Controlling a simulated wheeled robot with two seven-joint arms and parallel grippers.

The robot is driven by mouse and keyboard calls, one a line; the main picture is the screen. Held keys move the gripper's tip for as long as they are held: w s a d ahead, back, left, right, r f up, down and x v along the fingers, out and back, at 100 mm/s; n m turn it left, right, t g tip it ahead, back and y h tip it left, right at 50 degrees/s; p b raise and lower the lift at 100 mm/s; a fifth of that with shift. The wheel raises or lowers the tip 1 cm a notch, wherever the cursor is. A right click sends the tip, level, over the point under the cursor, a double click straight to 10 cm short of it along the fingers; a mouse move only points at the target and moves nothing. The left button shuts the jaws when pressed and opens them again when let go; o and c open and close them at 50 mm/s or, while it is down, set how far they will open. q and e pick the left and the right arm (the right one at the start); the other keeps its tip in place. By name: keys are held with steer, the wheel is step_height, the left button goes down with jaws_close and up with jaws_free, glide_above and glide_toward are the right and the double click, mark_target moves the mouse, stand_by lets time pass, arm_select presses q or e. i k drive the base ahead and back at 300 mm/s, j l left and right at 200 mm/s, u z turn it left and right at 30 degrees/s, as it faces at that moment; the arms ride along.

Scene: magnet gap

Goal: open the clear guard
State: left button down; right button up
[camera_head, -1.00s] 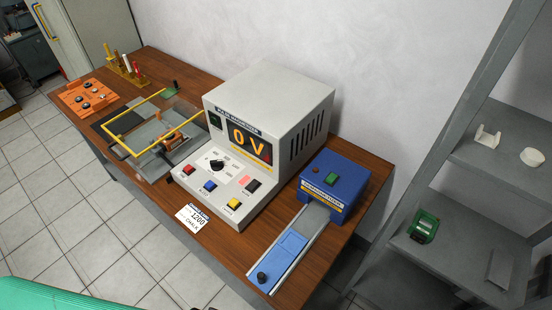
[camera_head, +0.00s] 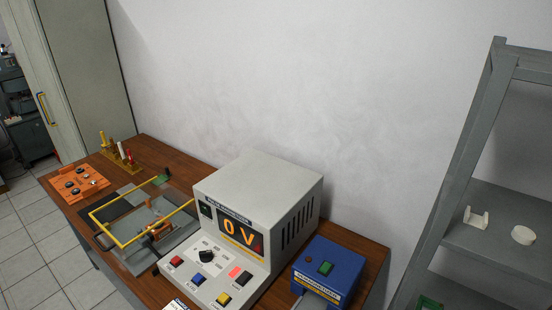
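The clear guard (camera_head: 128,208) is a see-through box with a yellow frame, on a grey base left of the pulse unit on the wooden bench. It appears to stand down over the fixture (camera_head: 160,229). What lies under it is partly hidden by the frame and glare. Neither of my grippers is in view.
The grey pulse unit (camera_head: 262,190) reads 0 V, with knob and coloured buttons in front. A blue box (camera_head: 328,272) stands right of it. An orange tray (camera_head: 78,184) and a tool rack (camera_head: 119,154) sit at the left. A grey shelf (camera_head: 500,225) stands right.

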mark_target(107, 237)
steer(key=u, duration=1.45)
steer(key=j, duration=0.6)
steer(key=i+z, duration=0.05)
